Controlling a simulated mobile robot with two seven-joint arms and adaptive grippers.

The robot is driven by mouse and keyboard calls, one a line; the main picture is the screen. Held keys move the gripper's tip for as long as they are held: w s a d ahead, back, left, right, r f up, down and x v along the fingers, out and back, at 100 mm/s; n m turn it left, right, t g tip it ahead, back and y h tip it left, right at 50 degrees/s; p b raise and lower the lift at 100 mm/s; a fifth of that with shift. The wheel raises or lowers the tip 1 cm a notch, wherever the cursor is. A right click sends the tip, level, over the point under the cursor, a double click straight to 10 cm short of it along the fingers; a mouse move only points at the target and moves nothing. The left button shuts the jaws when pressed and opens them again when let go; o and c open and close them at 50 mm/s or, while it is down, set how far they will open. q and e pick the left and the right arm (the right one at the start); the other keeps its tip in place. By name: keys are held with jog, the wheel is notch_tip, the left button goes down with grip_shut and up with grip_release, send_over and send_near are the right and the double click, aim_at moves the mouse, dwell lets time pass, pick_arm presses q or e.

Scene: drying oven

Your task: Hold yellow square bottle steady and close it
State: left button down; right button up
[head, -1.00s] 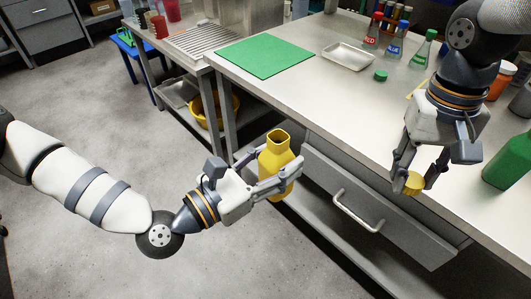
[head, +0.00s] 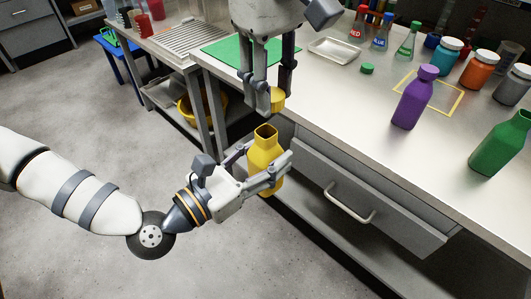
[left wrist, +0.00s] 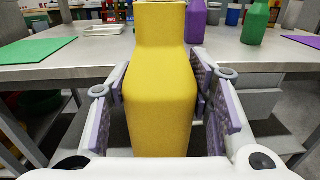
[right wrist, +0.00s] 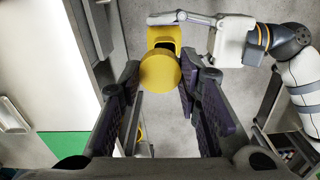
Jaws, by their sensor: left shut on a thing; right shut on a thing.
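The yellow square bottle (head: 265,150) is upright with an open mouth, held out in front of the table's edge. My left gripper (head: 266,172) is shut on its body, and in the left wrist view the fingers (left wrist: 160,95) press both sides of the bottle (left wrist: 160,85). The yellow cap (head: 277,97) is in my right gripper (head: 268,98), pointing down just above the bottle's mouth and apart from it. In the right wrist view the round cap (right wrist: 160,69) sits between the fingertips, covering part of the bottle (right wrist: 163,36) below.
The steel table (head: 330,105) stands behind the bottle, with a drawer (head: 360,195) under its top. On it are a green mat (head: 225,52), a metal tray (head: 334,49), a purple bottle (head: 415,98), a green bottle (head: 500,142) and a small green cap (head: 367,68).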

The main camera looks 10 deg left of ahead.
aim_at(266, 132)
jog(key=shift+s+a+r, duration=0.1)
jog(key=shift+a+r, duration=0.1)
jog(key=shift+a, duration=0.15)
jog(key=shift+f, duration=2)
jog(key=shift+f, duration=0.9)
jog(key=shift+f, duration=0.55)
